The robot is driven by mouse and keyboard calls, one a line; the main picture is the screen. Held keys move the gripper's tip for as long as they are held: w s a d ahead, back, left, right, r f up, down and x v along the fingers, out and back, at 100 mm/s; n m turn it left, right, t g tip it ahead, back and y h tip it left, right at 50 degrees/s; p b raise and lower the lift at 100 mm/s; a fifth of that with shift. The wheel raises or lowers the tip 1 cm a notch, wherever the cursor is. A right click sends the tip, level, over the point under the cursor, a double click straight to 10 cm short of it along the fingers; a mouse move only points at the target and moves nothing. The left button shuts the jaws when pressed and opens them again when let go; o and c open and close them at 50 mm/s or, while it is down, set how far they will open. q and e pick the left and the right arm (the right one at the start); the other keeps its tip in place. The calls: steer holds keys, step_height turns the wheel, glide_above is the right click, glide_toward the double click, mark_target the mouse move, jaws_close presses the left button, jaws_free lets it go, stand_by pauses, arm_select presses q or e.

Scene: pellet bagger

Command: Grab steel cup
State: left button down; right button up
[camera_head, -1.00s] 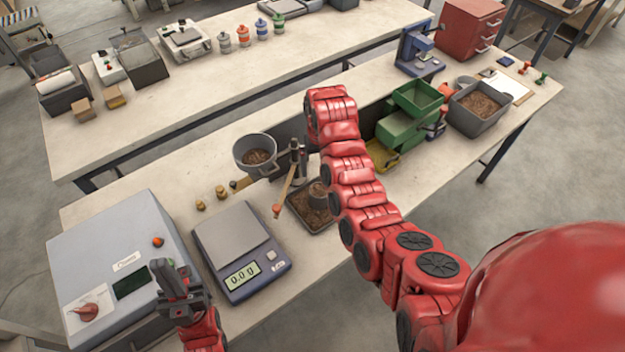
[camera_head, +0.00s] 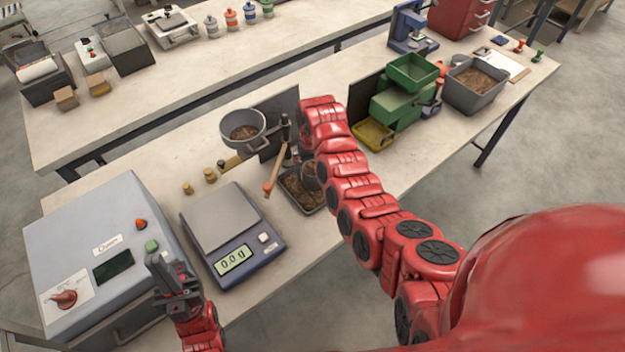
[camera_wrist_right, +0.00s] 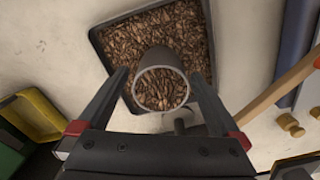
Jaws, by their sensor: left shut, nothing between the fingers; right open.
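The steel cup (camera_wrist_right: 162,78) is a grey cylinder with brown pellets showing inside its rim, seen from above in the right wrist view. It stands in a dark tray (camera_wrist_right: 97,38) of pellets. My right gripper (camera_wrist_right: 158,74) is open, one finger on each side of the cup; I cannot tell whether they touch it. In the head view my right arm partly covers the tray (camera_head: 313,208) and hides the right gripper's fingers. My left gripper (camera_head: 160,264) is shut and empty, beside the grey box machine with a red knob.
A scale (camera_head: 232,235) reading 0.0 g stands left of the tray. A wooden-handled lever (camera_head: 274,174) and a grey bowl (camera_head: 243,130) are close by the tray.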

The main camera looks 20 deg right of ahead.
steer(key=f+b, duration=0.2)
steer(key=f, duration=0.2)
steer(key=shift+w+f, duration=0.2)
steer(key=shift+c, duration=0.2)
steer(key=c, duration=1.4)
